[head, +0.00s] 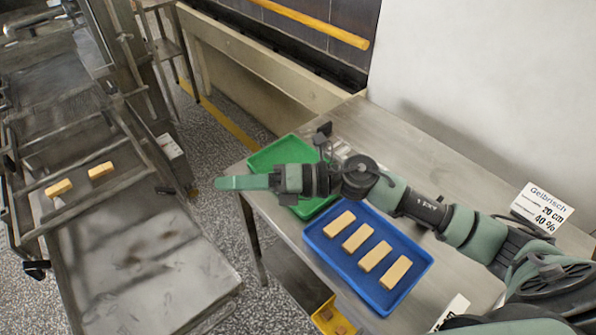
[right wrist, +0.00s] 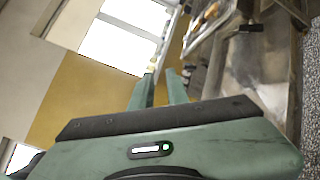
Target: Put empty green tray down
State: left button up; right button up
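The green tray (head: 262,158) is on the left end of the metal table in the head view. My right arm crosses over its middle and hides part of it, so I see its far part and a near corner. No bars show in the visible part. My right gripper (head: 222,184) points left, past the tray's left edge, and appears above it, not touching it. In the right wrist view its two fingers (right wrist: 160,78) stand apart with nothing between them. My left gripper is not in view.
A blue tray (head: 313,236) with several tan bars sits beside the green tray on the metal table (head: 400,135). A sign (head: 541,207) stands at the right. A yellow crate (head: 322,322) is below the table.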

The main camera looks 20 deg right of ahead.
notch_tip(320, 180, down, 3)
jog(key=n+g+h, duration=0.2)
jog(key=n+g, duration=0.1)
jog(key=n, duration=0.4)
jog(key=n+g+h+p, duration=0.3)
jog(key=n+h, duration=0.9)
jog(key=h, duration=0.3)
send_over(331, 198)
notch_tip(331, 198, down, 8)
notch_tip(331, 198, down, 7)
jog(key=p, duration=0.3)
jog(key=shift+r, duration=0.15)
jog(key=shift+w+f, duration=0.15)
jog(key=shift+f, duration=0.1)
grip_shut()
jog(key=shift+r, duration=0.1)
